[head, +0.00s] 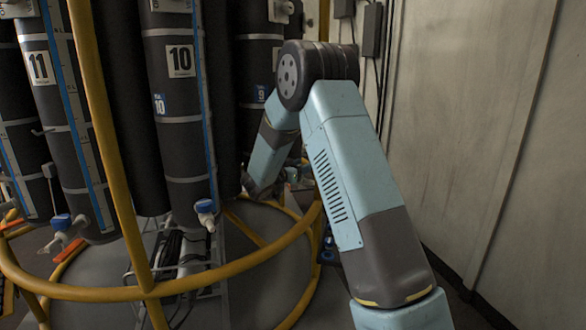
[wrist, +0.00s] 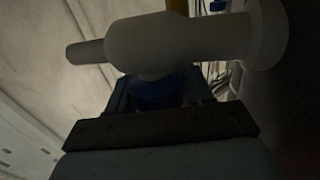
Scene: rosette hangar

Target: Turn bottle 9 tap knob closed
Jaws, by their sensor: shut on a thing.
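Bottle 9 (head: 259,62) is a dark cylinder at the back of the rosette in the head view, partly hidden by my arm; its blue 9 label (head: 261,93) shows beside my elbow. In the wrist view a pale tap body (wrist: 180,40) lies across the top, with a narrower spout at left and a wide round end at right. Its blue knob (wrist: 160,92) sits below the body, between the fingers of my gripper (wrist: 162,96), which is shut on it. The wrist picture is dark, so the knob's angle is hard to tell. My arm hides the tap in the head view.
Bottle 10 (head: 174,100) and bottle 11 (head: 45,110) stand to the left, with blue-knobbed taps (head: 205,212) low down. A yellow frame (head: 150,291) rings the rosette in front. A pale wall (head: 480,120) closes off the right side.

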